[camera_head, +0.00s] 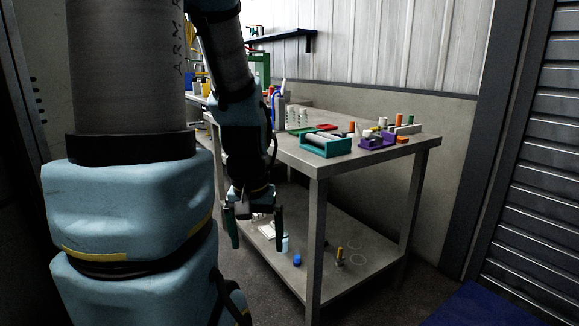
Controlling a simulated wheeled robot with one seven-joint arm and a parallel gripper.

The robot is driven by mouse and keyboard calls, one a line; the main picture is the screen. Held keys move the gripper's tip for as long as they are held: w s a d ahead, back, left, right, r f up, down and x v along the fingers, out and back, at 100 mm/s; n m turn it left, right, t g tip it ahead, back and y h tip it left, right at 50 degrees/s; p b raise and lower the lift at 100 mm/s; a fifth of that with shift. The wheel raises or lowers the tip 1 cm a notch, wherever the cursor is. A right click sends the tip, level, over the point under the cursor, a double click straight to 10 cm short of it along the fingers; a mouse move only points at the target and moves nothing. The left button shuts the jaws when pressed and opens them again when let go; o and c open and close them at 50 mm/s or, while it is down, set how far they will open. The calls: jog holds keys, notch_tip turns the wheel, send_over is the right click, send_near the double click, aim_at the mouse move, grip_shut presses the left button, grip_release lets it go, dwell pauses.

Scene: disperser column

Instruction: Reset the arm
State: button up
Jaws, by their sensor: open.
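My arm hangs down in the left half of the head view, with its blue and grey links close to the camera. My gripper (255,232) points downward in front of the left side of the metal table (313,215). Its two dark fingers are spread apart, and nothing is held between them. The gripper hides part of the table's lower shelf behind it.
The table top holds a teal tray (326,145), a purple holder (376,141) and several small parts. The lower shelf (325,278) bears a blue cap (297,260) and a yellow-topped piece (340,254). A shutter (540,150) stands at right.

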notch_tip(320, 180, up, 21)
jog(key=p, duration=1.8)
jog(key=shift+r+p, duration=0.15)
jog(key=shift+p, duration=0.2)
